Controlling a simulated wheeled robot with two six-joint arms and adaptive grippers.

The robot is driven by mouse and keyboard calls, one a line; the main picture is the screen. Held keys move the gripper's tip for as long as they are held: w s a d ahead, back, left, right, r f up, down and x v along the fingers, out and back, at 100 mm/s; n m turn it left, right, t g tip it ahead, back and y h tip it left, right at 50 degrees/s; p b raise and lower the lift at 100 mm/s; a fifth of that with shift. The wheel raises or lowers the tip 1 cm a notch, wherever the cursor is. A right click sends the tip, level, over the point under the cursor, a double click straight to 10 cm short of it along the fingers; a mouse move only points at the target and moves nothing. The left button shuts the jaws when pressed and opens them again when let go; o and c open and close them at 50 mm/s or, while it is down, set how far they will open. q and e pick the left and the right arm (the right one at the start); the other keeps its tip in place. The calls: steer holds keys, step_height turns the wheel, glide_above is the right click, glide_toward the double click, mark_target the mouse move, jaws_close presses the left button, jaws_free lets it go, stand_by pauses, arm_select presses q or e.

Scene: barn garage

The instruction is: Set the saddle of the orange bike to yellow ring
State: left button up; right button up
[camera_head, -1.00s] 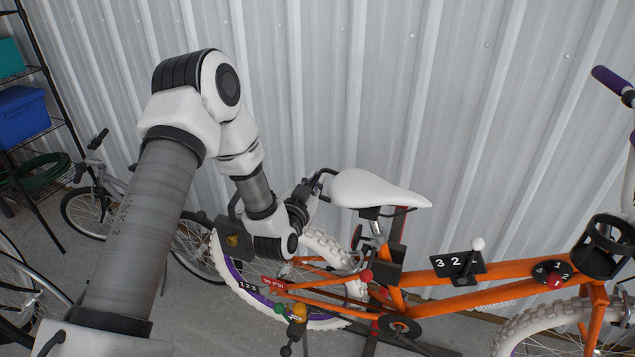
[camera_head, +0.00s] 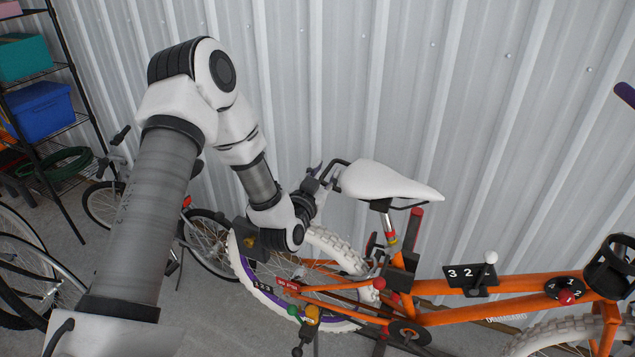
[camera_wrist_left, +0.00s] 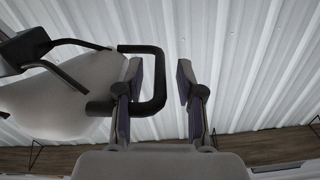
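The orange bike (camera_head: 450,316) stands by the wall. Its white saddle (camera_head: 385,181) sits on a silver post (camera_head: 387,222). Small red and yellow rings (camera_head: 392,238) show low on the post, above the black clamp (camera_head: 399,277); their exact order is hard to tell. A black loop handle (camera_head: 338,163) sticks out behind the saddle. My left gripper (camera_head: 318,186) is at this handle. In the left wrist view the fingers (camera_wrist_left: 162,85) stand apart, with the handle's end bar (camera_wrist_left: 159,62) between them and gaps on both sides. My right gripper is out of view.
A red upright bar (camera_head: 414,228) stands beside the post. A numbered black plate with a white-knobbed lever (camera_head: 490,258) and a dial (camera_head: 564,289) are on the frame. Other bikes (camera_head: 205,250) and a shelf with boxes (camera_head: 42,110) are at left. The corrugated wall (camera_head: 330,80) is close behind.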

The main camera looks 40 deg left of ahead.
arm_select(q)
steer(key=v, duration=1.1)
steer(key=shift+a+f, duration=0.1)
